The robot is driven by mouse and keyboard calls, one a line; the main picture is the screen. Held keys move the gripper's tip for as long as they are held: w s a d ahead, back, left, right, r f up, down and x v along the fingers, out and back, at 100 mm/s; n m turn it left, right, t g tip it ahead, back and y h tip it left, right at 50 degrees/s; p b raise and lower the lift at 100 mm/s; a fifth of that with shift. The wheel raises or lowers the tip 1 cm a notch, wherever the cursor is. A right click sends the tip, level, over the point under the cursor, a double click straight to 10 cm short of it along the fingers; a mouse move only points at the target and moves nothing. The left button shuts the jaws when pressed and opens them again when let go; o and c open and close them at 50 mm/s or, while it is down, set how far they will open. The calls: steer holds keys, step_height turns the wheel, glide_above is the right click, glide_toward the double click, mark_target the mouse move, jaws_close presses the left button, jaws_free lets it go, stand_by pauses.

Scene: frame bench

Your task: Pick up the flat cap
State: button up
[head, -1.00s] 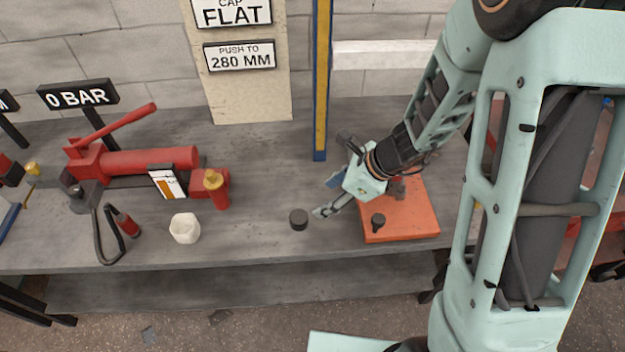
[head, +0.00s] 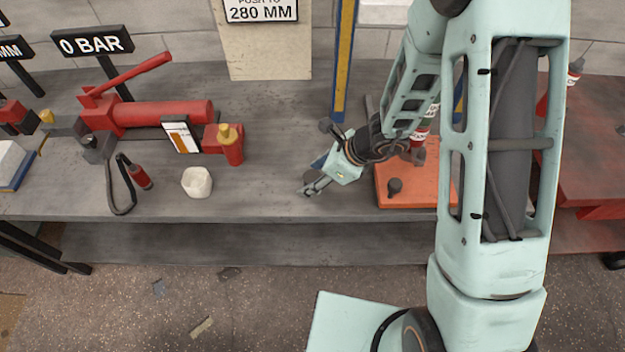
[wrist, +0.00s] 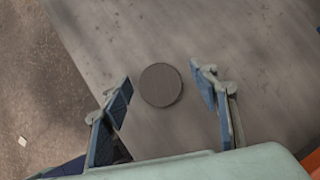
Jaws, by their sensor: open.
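The flat cap (wrist: 161,85) is a dark round disc on the grey bench in the wrist view. My gripper (wrist: 160,80) is open, with one finger on each side of the cap and a gap on both sides. I cannot tell how far the fingertips are above the bench. In the head view my gripper (head: 308,190) is low over the bench, left of the orange plate, and the cap is hidden there.
An orange plate (head: 420,198) with a dark knobbed piece (head: 394,188) lies right of my gripper. A white cup (head: 197,182) and a red hydraulic pump (head: 160,116) stand to the left. A blue-yellow post (head: 343,65) rises behind. The bench's front edge is close.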

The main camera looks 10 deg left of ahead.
mark_target(314, 178)
steer(key=c, duration=1.4)
steer(key=shift+o, duration=0.2)
steer(key=shift+r+p, duration=0.5)
step_height(314, 178, up, 3)
steer(key=shift+s+d+r+p, duration=0.15)
steer(key=shift+p, duration=1.05)
steer(key=s+d+r+p, duration=0.8)
steer(key=s+d+p, duration=0.1)
steer(key=p, duration=0.6)
steer(key=shift+s+d+r, duration=0.15)
steer(key=shift+d+r, duration=0.05)
steer(key=shift+r, duration=0.2)
